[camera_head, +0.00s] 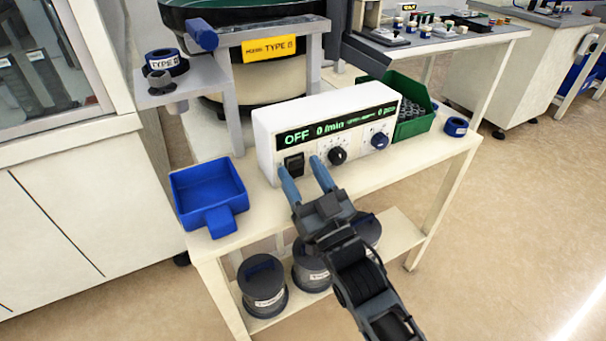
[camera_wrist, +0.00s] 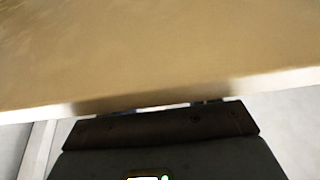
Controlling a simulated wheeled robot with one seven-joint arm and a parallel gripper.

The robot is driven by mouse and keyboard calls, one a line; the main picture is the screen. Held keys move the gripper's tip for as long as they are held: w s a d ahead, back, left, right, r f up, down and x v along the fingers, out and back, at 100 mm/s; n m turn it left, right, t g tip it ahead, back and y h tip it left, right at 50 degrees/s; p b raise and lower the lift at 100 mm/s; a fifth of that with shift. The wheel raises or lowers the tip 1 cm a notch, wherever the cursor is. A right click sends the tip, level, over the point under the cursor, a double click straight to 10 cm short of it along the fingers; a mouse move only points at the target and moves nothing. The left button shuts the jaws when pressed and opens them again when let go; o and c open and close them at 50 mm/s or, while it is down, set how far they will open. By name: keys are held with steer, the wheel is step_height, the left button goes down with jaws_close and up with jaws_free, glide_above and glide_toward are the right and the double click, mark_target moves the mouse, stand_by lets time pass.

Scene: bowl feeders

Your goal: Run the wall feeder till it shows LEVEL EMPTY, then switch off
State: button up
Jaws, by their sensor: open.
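The feeder's control box (camera_head: 330,113) is white and stands on the cream table. Its display (camera_head: 337,127) reads OFF, 0 /min and 0 pcs in green. A black rocker switch (camera_head: 294,165) is at the left of its front, with two knobs, one black (camera_head: 337,156) and one blue (camera_head: 380,141), to the right. The feeder bowl (camera_head: 245,22) with a yellow TYPE sign (camera_head: 269,48) stands behind. My gripper (camera_head: 304,174) is open and empty, its blue fingertips just in front of the rocker switch; contact cannot be told. The wrist view shows mostly a blurred tan surface.
A blue scoop tray (camera_head: 208,187) lies on the table's left. A green bin (camera_head: 412,118) with parts and a blue ring (camera_head: 456,127) are at the right. Lidded grey pots (camera_head: 262,284) stand on the lower shelf. A cabinet (camera_head: 70,190) is at the left.

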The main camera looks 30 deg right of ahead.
steer(key=v, duration=0.7)
steer(key=shift+s+p, duration=0.35)
steer(key=shift+s, duration=0.05)
steer(key=shift+f, duration=0.15)
steer(key=s+f+g, duration=0.3)
steer(key=s, duration=1.4)
steer(key=s+r+g, duration=0.2)
steer(key=s+r, duration=0.1)
steer(key=s, duration=0.5)
steer(key=s+r+g, duration=0.2)
steer(key=s+g, duration=0.1)
steer(key=s, duration=0.4)
step_height(320, 180, up, 20)
steer(key=p, duration=1.9)
steer(key=shift+s, duration=0.4)
steer(key=shift+f, duration=0.2)
